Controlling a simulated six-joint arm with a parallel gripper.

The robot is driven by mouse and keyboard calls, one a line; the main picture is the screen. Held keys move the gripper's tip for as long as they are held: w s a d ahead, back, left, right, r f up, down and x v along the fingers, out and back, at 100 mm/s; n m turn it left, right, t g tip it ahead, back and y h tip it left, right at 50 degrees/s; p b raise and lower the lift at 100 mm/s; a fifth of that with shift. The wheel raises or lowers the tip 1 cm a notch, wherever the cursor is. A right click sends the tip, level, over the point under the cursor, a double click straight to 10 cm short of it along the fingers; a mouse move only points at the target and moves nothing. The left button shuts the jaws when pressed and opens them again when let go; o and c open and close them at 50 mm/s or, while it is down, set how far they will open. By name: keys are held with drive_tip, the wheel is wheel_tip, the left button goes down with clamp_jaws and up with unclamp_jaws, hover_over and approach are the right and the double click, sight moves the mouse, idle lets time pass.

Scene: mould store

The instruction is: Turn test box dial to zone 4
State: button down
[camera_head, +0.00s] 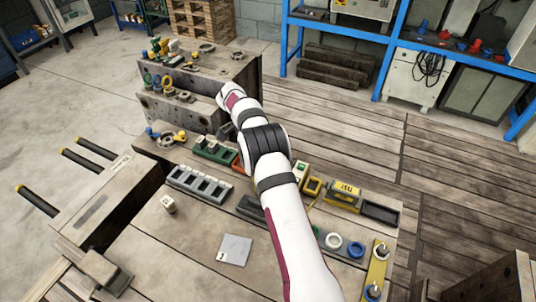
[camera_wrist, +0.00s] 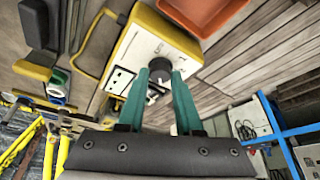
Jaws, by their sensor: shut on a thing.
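In the wrist view, the test box (camera_wrist: 143,45) has a pale face with a yellow edge, small dark markings and a panel of black sockets. Its dark grey round dial (camera_wrist: 160,66) sits on this face. My gripper (camera_wrist: 160,78) has two teal fingers, one on each side of the dial, and is shut on it. The fingers partly cover the dial, and I cannot read which zone it points to. In the head view my own arm hides the gripper and the dial.
An orange tray (camera_wrist: 203,12) lies close to the test box in the wrist view. In the head view, a grey slotted tray (camera_head: 199,184), a white numbered card (camera_head: 234,249) and several coloured rings share the bench. Blue shelving (camera_head: 376,72) stands behind.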

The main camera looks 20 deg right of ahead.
drive_tip(key=shift+w+f+m+g, duration=0.1)
drive_tip(key=shift+m+g, duration=0.2)
drive_tip(key=shift+m, duration=0.4)
drive_tip(key=c, duration=0.6)
unclamp_jaws()
drive_tip(key=v, duration=0.7)
drive_tip(key=shift+r, duration=0.3)
